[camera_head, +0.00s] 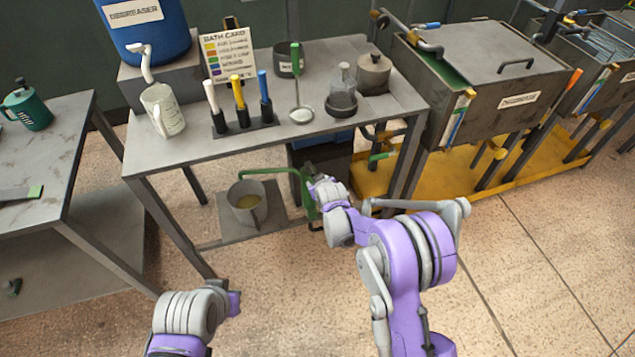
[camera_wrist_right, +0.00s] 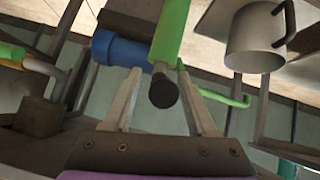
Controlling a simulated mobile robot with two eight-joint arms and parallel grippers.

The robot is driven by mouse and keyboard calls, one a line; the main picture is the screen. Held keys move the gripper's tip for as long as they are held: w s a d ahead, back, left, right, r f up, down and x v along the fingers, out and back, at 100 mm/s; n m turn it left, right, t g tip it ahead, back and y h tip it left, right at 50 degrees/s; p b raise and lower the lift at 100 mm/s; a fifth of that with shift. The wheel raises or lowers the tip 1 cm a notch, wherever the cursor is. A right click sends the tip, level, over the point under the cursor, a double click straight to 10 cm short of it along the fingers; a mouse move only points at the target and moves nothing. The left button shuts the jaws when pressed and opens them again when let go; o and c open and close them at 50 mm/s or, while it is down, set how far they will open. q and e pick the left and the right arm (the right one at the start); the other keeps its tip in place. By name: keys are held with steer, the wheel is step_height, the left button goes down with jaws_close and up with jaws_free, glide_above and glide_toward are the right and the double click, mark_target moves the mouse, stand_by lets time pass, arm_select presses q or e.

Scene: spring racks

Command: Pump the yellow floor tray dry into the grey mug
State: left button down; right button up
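The green hand pump (camera_head: 308,190) stands beside the bench's low shelf, its green spout (camera_head: 268,171) reaching over the grey mug (camera_head: 240,213). The mug is on the low shelf and holds yellowish liquid. It also shows in the right wrist view (camera_wrist_right: 254,42). My right gripper (camera_head: 318,188) is at the pump. In the right wrist view, its open fingers (camera_wrist_right: 158,68) straddle the green dark-ended handle (camera_wrist_right: 172,32), with a gap on the left side. The yellow floor tray (camera_head: 372,182) lies under the tanks; its liquid level is unclear. My left gripper (camera_head: 234,303) is low, its fingers hidden.
The bench (camera_head: 190,158) above the mug carries a jug (camera_head: 162,110), several coloured-handled tools, a ladle (camera_head: 300,113) and pots. Bench legs and the tray's yellow frame stand near the pump. Another table (camera_head: 60,150) is at the left. The floor in front is clear.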

steer(key=shift+s, duration=0.1)
steer(key=v, duration=1)
steer(key=shift+s+r, duration=0.25)
steer(key=shift+r, duration=0.05)
steer(key=shift+d, duration=0.1)
stand_by(0.7)
steer(key=s+d+r+m+g+p, duration=0.1)
steer(key=s+d+r+p, duration=0.1)
steer(key=s+d+r, duration=0.5)
steer(key=s+d+r+m+g+p, duration=0.1)
steer(key=s+d+r+p, duration=0.1)
steer(key=s, duration=0.6)
steer(key=s+d+r+m+g+h+p, duration=0.1)
steer(key=s+d+r, duration=0.3)
steer(key=s, duration=0.4)
steer(key=s+d+r+m+g+h+p, duration=0.1)
steer(key=s+d+r+m+p, duration=0.1)
steer(key=s, duration=0.6)
step_height(320, 180, up, 2)
steer(key=shift+s+d+r+p, duration=0.1)
steer(key=shift+s+d+p, duration=0.3)
steer(key=shift+d, duration=0.1)
